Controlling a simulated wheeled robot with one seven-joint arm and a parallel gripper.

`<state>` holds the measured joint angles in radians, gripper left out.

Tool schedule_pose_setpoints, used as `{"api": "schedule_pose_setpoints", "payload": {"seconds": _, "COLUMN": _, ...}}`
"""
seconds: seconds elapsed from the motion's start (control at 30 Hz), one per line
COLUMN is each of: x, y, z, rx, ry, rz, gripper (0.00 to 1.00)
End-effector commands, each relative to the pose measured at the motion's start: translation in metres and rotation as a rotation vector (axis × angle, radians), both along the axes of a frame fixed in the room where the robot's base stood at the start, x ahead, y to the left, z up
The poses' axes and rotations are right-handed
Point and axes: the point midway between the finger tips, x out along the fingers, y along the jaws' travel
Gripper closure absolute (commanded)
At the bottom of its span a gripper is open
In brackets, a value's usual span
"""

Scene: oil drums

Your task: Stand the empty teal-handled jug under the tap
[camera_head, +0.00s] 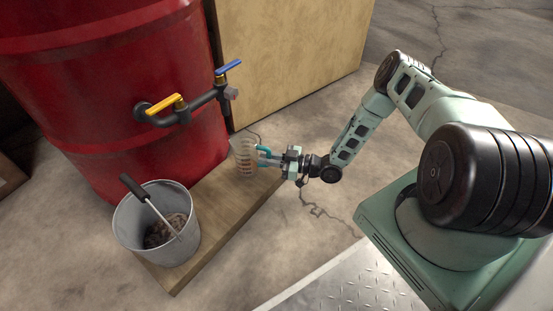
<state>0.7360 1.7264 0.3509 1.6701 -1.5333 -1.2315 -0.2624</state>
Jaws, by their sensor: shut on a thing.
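The jug (243,155) is clear with brownish markings and a teal handle (264,151). It looks upright and empty, over or on the far end of the wooden board; I cannot tell whether its base touches the board. My gripper (269,157) comes from the right and is shut on the jug's teal handle. The tap (231,92) is the spout end of a dark pipe on the red drum, with a blue lever (228,67) and a yellow lever (165,104). The jug appears below the spout end in the picture, slightly to its right.
The red drum (95,60) stands at the left. A metal bucket (126,226) with dark contents and a black-handled tool stands at the near end of the wooden board (215,215). A tan panel (285,55) stands behind.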

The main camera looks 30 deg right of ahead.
Motion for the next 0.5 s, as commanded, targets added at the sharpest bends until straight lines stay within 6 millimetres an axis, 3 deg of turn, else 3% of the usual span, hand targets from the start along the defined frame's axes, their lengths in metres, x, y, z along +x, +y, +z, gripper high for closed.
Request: {"api": "schedule_pose_setpoints", "payload": {"seconds": 0.5, "x": 0.022, "y": 0.032, "z": -0.002, "rx": 0.001, "ry": 0.001, "rz": 0.000, "gripper": 1.00}}
